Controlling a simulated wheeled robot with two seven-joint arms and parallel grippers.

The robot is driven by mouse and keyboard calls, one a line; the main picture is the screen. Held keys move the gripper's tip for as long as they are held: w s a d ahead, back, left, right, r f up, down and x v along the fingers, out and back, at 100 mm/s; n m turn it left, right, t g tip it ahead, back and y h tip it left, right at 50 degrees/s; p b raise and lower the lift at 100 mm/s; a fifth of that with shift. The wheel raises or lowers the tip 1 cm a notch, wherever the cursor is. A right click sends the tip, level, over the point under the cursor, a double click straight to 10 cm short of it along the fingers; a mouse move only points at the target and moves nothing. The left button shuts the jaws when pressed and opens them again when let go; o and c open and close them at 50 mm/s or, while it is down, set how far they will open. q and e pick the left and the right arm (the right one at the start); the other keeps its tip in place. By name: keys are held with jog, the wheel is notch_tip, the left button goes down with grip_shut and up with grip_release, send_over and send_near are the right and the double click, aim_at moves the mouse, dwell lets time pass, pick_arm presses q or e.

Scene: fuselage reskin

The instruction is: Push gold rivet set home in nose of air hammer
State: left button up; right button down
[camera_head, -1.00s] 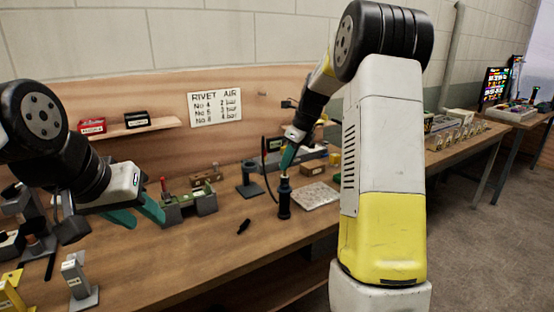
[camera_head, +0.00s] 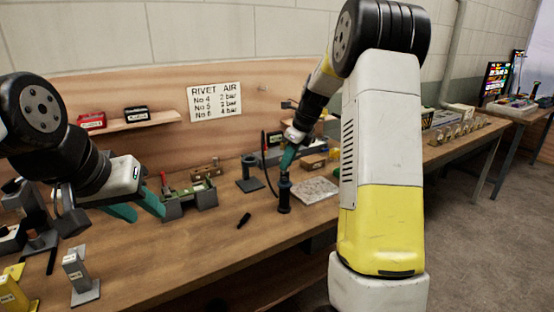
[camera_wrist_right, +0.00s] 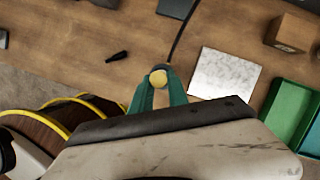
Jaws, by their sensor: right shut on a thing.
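The air hammer (camera_head: 284,196) is a dark tool standing upright on the workbench in the head view, with a thin black hose rising beside it. My right gripper (camera_head: 287,165) is directly above its top end, teal fingers pointing down. In the right wrist view, the fingertips of my right gripper (camera_wrist_right: 159,82) are shut on the gold rivet set (camera_wrist_right: 158,77), seen end-on as a small round gold piece. Whether the set touches the hammer's nose cannot be told. My left gripper (camera_head: 138,210) is open and empty over the left part of the bench.
A small black piece (camera_head: 244,220) lies left of the hammer. A pale speckled plate (camera_head: 315,190) lies to its right. A grey stand (camera_head: 250,180) and a grey fixture (camera_head: 188,200) stand behind and left. Green bins (camera_wrist_right: 295,110) show at right in the wrist view.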

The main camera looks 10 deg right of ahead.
jog(key=shift+f, duration=0.15)
jog(key=c, duration=1.2)
grip_release()
jog(key=shift+v, duration=2.5)
jog(key=s+a+r+n+t, duration=0.1)
jog(key=s+a+r+n, duration=0.1)
jog(key=s+r+n, duration=0.6)
jog(key=s+a+f+n+t, duration=0.1)
jog(key=s+a+n, duration=0.1)
jog(key=s+n, duration=0.7)
jog(key=s+a+f+n+t, duration=0.1)
jog(key=s+a+f+n, duration=0.1)
jog(key=s+n, duration=0.7)
jog(key=s, duration=0.5)
jog(key=shift+s+a+n+t+h, duration=0.2)
jog(key=shift+a+n+t+h, duration=0.1)
jog(key=shift+a+n+h, duration=0.1)
